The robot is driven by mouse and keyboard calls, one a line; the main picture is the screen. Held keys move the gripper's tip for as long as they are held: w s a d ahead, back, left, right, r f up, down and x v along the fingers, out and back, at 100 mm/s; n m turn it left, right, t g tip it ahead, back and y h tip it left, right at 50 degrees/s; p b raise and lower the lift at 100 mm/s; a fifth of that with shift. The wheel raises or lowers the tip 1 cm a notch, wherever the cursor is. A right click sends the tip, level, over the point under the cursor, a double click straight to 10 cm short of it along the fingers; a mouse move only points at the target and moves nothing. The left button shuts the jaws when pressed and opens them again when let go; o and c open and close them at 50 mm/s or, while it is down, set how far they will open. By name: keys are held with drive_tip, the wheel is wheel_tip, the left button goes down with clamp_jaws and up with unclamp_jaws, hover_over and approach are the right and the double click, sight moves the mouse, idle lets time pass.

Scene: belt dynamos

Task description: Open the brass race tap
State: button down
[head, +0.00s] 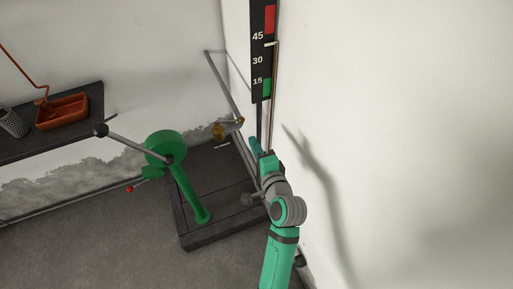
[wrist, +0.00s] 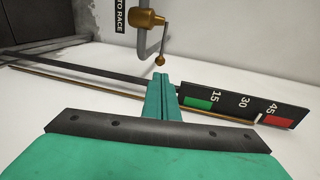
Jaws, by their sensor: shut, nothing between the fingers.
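The brass race tap (wrist: 148,18) sits on a grey pipe at the top of the wrist view, beside a black "TO RACE" label (wrist: 120,14). Its thin handle hangs down to a small brass ball (wrist: 160,60). In the head view the brass tap (head: 218,131) is small, low by the corner. My gripper (wrist: 161,76) is shut and empty, its fingertips just below the ball in the wrist picture. I cannot tell whether they touch it. In the head view my gripper (head: 254,146) is close to the right wall, right of the tap.
A black gauge board (head: 262,52) marked 15, 30 and 45, with green and red ends, is by the right wall. A green lever machine (head: 166,148) stands on a dark plinth (head: 188,240). A shelf (head: 95,98) at left holds an orange tray (head: 62,110). Open floor lies in front.

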sight(242, 122)
drive_tip(key=x, duration=0.9)
drive_tip(key=shift+w+a+f, duration=0.1)
drive_tip(key=shift+w+a, duration=0.1)
drive_tip(key=shift+w, duration=0.1)
